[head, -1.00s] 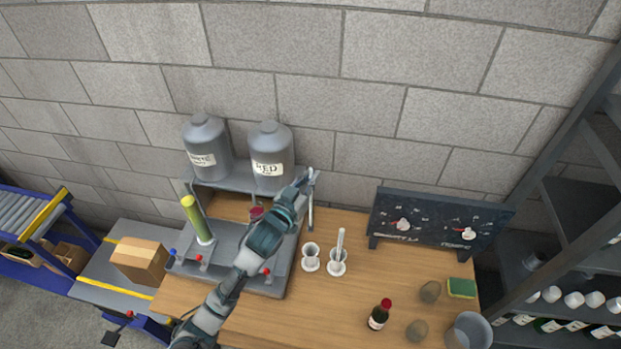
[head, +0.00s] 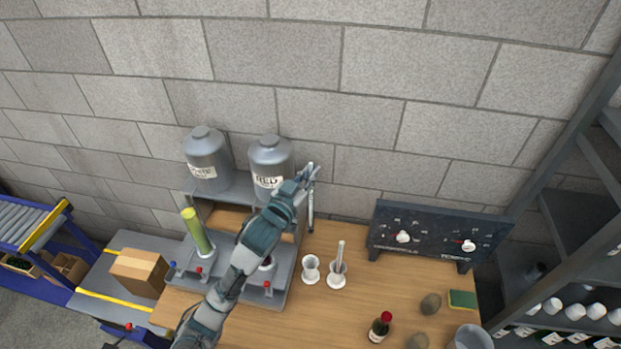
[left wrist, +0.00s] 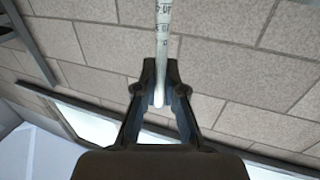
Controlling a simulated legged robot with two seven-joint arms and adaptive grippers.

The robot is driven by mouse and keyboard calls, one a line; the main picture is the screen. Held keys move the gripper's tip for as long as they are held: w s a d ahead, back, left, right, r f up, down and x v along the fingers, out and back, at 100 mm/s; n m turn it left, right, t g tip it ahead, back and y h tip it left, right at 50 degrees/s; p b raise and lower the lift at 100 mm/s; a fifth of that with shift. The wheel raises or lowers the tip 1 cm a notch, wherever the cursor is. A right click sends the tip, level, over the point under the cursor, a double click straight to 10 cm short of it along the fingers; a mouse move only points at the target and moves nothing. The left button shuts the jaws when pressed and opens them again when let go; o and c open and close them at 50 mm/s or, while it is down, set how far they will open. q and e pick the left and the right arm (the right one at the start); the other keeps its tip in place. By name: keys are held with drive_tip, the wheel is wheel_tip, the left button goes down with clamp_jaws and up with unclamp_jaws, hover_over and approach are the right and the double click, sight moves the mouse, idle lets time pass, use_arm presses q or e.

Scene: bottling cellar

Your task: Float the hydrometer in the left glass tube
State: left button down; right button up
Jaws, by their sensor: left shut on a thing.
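My left gripper (head: 308,176) is shut on the hydrometer (head: 311,212), which hangs down below it in the head view. In the left wrist view, the fingers (left wrist: 160,95) close on its white stem with printed marks (left wrist: 162,40). The left glass tube (head: 311,268), pale with a wide mouth, stands upright on the bench. The hydrometer is behind and above it in the picture, apart from it. The right glass tube (head: 337,279) stands beside it with a pale rod (head: 340,254) in it. My right gripper is out of view.
A filling stand with grey tanks (head: 207,160) (head: 271,165) and a yellow-green bottle (head: 197,230) is at left, partly behind my arm. A dark panel (head: 436,235) stands right of the tubes. A red-capped bottle (head: 379,328) is nearer the front. Bench between is clear.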

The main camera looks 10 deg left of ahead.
use_arm(q)
drive_tip(key=shift+r, duration=4.3)
